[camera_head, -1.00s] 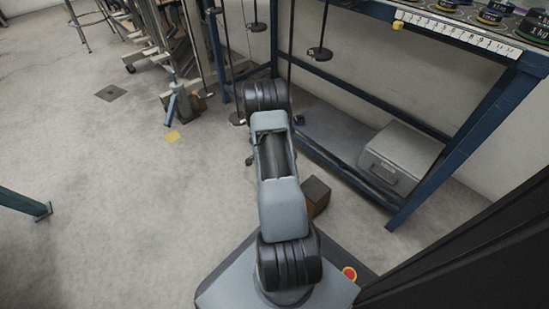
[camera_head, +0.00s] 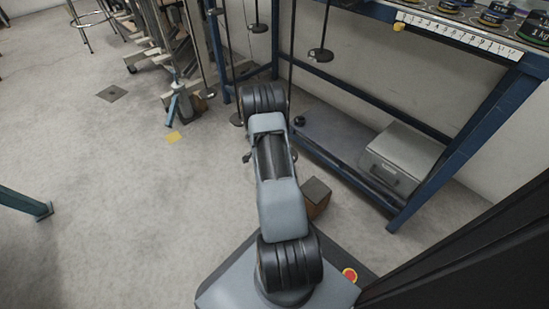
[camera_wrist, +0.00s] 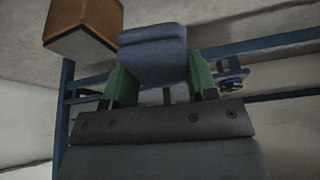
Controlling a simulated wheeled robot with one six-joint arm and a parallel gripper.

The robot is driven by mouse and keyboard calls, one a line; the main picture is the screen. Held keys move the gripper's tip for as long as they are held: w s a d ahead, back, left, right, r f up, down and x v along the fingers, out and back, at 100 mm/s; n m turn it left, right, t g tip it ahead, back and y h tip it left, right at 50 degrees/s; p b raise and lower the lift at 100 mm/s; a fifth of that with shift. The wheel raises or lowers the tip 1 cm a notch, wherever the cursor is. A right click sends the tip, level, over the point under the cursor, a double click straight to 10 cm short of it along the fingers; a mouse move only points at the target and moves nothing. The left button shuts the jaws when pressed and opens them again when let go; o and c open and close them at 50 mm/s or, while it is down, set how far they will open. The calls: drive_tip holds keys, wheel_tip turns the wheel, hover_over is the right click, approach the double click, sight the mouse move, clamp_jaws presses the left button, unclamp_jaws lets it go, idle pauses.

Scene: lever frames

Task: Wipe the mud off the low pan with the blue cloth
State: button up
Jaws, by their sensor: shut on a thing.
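My gripper (camera_wrist: 158,66) shows in the wrist view with two green fingers shut on the folded blue cloth (camera_wrist: 152,50). The cloth is clamped between them and sticks out past their tips. In the head view my own arm hides the gripper and cloth. Dark round pans hang on rods by the blue frame. The lowest pan (camera_head: 237,119) hangs just left of my arm's upper end, partly covered by it. Its mud is too small to make out. I cannot tell whether the cloth touches a pan.
Two higher pans (camera_head: 320,55) (camera_head: 257,27) hang nearby. A blue bench frame (camera_head: 436,160) stands right, with a grey case (camera_head: 400,158) on its low shelf. A brown box (camera_head: 316,195) stands beside my arm and also shows in the wrist view (camera_wrist: 84,24).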

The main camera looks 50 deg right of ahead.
drive_tip(key=shift+s, duration=0.15)
drive_tip(key=shift+s, duration=0.5)
drive_tip(key=shift+p+v, duration=0.65)
drive_tip(key=shift+v, duration=2.5)
drive_tip(key=shift+s+d, duration=0.1)
drive_tip(key=shift+s, duration=0.05)
